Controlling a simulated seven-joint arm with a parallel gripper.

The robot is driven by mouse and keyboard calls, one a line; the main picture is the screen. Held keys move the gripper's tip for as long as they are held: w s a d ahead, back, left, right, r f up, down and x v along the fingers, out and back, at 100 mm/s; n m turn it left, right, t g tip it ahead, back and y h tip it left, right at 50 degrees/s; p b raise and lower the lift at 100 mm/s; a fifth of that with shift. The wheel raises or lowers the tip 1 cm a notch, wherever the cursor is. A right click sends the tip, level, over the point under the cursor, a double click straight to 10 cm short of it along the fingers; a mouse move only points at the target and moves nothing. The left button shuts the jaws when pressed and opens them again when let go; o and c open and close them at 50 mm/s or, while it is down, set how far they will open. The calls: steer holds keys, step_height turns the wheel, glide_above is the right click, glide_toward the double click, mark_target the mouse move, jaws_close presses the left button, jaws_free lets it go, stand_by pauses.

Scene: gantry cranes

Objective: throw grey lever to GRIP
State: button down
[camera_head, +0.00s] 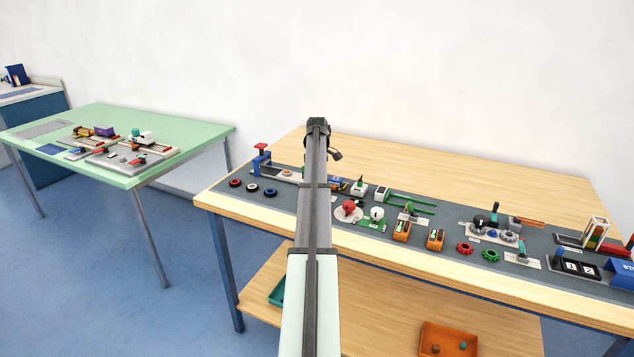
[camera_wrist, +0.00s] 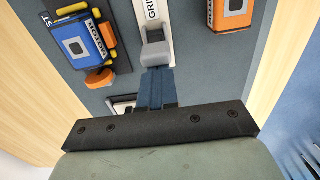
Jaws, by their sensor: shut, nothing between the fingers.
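In the wrist view the grey lever (camera_wrist: 155,53) is a blocky grey handle on a pale plate (camera_wrist: 152,22). The plate carries the label GRIP (camera_wrist: 152,8), partly cut off by the top edge. My gripper (camera_wrist: 157,72) is shut with dark blue fingers together and nothing between them. Its fingertips are at the near end of the lever, overlapping it in the picture; I cannot tell whether they touch. In the head view my own arm hides part of the bench, and I cannot make out the lever there.
A blue MOTOR box (camera_wrist: 80,45) with yellow and orange parts is left of the lever. An orange box (camera_wrist: 231,12) is at upper right. The wooden bench (camera_head: 470,175) bears several devices on a dark mat. A green table (camera_head: 195,132) stands at left.

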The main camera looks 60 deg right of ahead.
steer(key=shift+s, duration=0.6)
steer(key=shift+w, duration=0.6)
steer(key=shift+r, duration=0.1)
step_height(320, 180, up, 7)
stand_by(0.5)
stand_by(0.5)
